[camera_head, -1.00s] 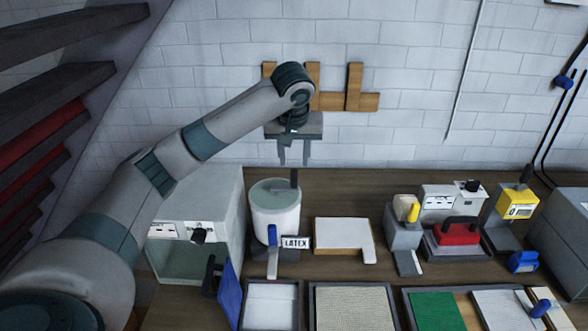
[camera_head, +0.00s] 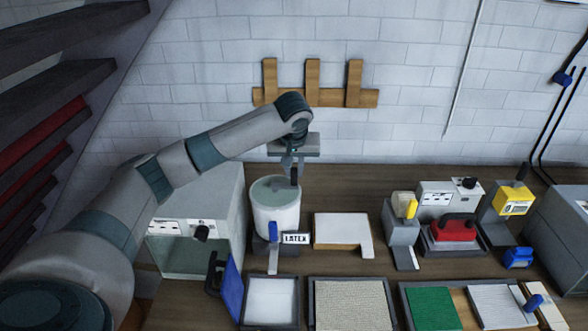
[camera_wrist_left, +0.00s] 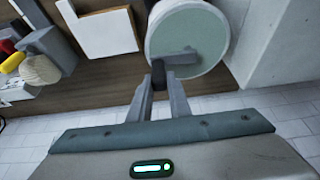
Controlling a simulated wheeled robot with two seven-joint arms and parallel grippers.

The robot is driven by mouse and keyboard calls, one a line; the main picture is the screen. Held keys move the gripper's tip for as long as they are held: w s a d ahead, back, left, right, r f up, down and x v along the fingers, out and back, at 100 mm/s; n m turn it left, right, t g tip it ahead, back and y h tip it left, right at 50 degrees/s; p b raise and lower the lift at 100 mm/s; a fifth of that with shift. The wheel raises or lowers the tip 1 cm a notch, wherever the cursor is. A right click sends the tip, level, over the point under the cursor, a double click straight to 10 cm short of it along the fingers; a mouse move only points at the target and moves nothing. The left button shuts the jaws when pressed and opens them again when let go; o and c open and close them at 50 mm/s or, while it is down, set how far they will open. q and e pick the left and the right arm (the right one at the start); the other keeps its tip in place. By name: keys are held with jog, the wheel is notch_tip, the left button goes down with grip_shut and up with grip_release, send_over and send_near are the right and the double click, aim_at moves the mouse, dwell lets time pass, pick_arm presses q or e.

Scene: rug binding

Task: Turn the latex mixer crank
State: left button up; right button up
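The latex mixer is a white round tub (camera_head: 276,208) with a pale green top, a blue lever (camera_head: 273,232) and a LATEX label (camera_head: 296,238) at its front. Its dark crank handle (camera_head: 294,176) stands up at the rim. In the left wrist view the crank (camera_wrist_left: 177,57) reaches out from the tub's top (camera_wrist_left: 187,38). My left gripper (camera_head: 292,170) points down over the handle. The wrist view shows its two fingers (camera_wrist_left: 160,80) apart, with the handle's end between or just beyond the tips; contact cannot be told. My right gripper is not in view.
A grey box (camera_head: 205,240) stands close left of the tub. A white-topped block (camera_head: 341,231) lies to its right, and framed trays (camera_head: 270,300) lie in front. Several small machines stand further right. A wooden rack (camera_head: 312,97) is on the brick wall behind.

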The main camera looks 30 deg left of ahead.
pick_arm(q)
grip_shut()
jog(key=shift+s+m, duration=0.1)
jog(key=shift+m, duration=0.2)
